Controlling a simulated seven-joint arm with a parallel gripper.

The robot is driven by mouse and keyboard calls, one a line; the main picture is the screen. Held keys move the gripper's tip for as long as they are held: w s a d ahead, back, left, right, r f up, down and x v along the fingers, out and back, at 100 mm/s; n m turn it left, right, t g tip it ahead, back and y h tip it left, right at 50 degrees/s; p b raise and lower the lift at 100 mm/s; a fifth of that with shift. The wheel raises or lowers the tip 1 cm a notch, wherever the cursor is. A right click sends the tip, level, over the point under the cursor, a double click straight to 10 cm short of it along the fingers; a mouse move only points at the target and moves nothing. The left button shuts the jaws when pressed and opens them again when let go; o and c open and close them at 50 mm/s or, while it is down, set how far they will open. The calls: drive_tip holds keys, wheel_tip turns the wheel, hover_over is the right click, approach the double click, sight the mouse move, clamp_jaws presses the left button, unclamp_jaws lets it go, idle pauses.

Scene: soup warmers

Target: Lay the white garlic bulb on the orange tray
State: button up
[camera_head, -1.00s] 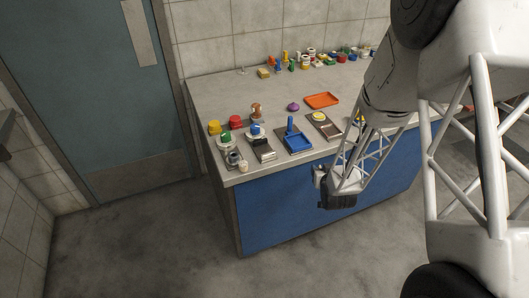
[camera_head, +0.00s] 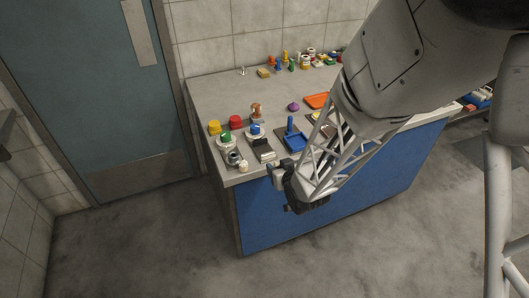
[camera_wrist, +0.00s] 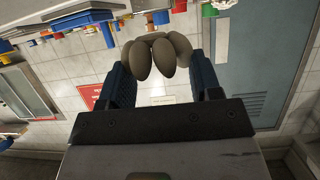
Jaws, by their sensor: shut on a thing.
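A garlic bulb (camera_wrist: 157,55) with several rounded cloves shows between the two dark blue fingers of my gripper (camera_wrist: 158,70) in the wrist view. It looks grey-brown in shade rather than white. My gripper is shut on it. In the head view my gripper (camera_head: 275,175) is in front of the counter's blue face, near its front edge and apart from the counter objects. The orange tray (camera_head: 316,101) lies on the counter behind my arm, to the upper right of my gripper. My arm hides its right part; the part that shows is empty.
The grey counter (camera_head: 225,95) has a row of small items along its front edge, including a blue tray (camera_head: 295,142). A purple item (camera_head: 293,107) sits left of the orange tray. Several jars and small figures line the back. The counter's left middle is clear.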

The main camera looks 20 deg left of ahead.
drive_tip(key=shift+s+a+r, duration=0.3)
drive_tip(key=shift+s+r, duration=0.05)
drive_tip(key=shift+s, duration=0.2)
drive_tip(key=shift+w, duration=0.1)
drive_tip(key=w+a, duration=0.2)
drive_tip(key=w, duration=0.1)
drive_tip(key=w+a+f, duration=0.1)
drive_tip(key=w+a, duration=0.2)
drive_tip(key=w, duration=0.1)
drive_tip(key=w+a, duration=0.3)
drive_tip(key=w, duration=0.1)
drive_tip(key=shift+w+a+f, duration=0.15)
drive_tip(key=shift+w+f, duration=0.05)
idle(0.4)
drive_tip(key=shift+w+a+f, duration=0.15)
drive_tip(key=shift+w+a, duration=0.4)
drive_tip(key=shift+w, duration=0.25)
drive_tip(key=shift+f, duration=1.45)
drive_tip(key=shift+s+f, duration=0.1)
drive_tip(key=shift+f, duration=0.1)
drive_tip(key=o, duration=1)
